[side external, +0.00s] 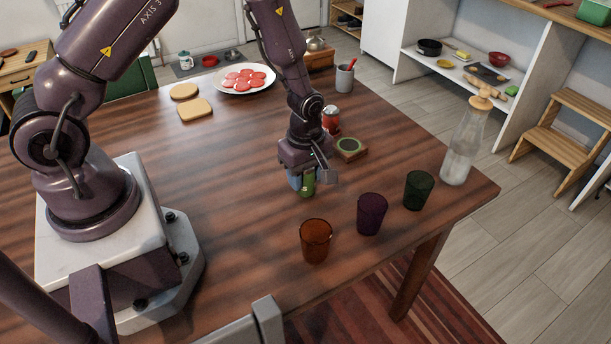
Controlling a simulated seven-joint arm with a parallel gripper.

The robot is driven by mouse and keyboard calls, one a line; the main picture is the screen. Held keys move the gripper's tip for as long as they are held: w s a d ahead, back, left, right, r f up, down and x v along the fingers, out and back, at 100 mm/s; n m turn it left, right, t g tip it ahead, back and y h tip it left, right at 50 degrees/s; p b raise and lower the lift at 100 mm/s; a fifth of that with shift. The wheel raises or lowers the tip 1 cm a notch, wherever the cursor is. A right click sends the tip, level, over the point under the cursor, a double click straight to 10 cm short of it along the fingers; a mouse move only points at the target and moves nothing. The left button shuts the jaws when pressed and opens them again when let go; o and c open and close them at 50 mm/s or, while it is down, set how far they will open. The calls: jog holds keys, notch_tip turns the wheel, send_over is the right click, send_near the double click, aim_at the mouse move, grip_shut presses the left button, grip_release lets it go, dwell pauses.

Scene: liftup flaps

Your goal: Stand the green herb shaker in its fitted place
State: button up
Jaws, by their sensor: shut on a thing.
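My gripper (310,176) points down over the middle right of the table and is shut on the green herb shaker (307,188). The shaker looks about upright; its upper part is hidden by the gripper. I cannot tell whether its base touches the table. A small wooden holder (358,156) with a round green-ringed place (349,145) sits just right of and behind the gripper. That place looks empty. A red shaker (331,119) with a pale top stands behind it, partly hidden by my arm.
Orange (315,240), purple (371,213) and dark green (418,189) glasses stand in a row near the front right. A corked bottle (463,145) stands at the right edge. A grey cup (344,79), a plate (262,90) of red slices and bread (196,110) are farther back.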

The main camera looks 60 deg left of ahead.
notch_tip(320, 180, up, 9)
jog(key=shift+w+a+f, duration=0.1)
jog(key=w+a+r, duration=0.2)
jog(key=a+r, duration=0.2)
jog(key=w+f, duration=0.2)
jog(key=w, duration=0.2)
jog(key=w+a+f, duration=0.1)
jog(key=w+f, duration=0.2)
jog(key=w, duration=0.1)
jog(key=w+a+f, duration=0.1)
jog(key=w+f, duration=0.2)
jog(key=w, duration=0.1)
jog(key=shift+w, duration=0.15)
jog(key=shift+w+a+f, duration=0.1)
jog(key=shift+w+f, duration=0.25)
jog(key=shift+f, duration=0.05)
jog(key=shift+w+f, duration=0.15)
jog(key=shift+f, duration=0.75)
jog(key=shift+w+f, duration=0.1)
jog(key=shift+f, duration=0.8)
jog(key=shift+f, duration=0.15)
jog(key=o, duration=1)
jog(key=shift+c, duration=0.2)
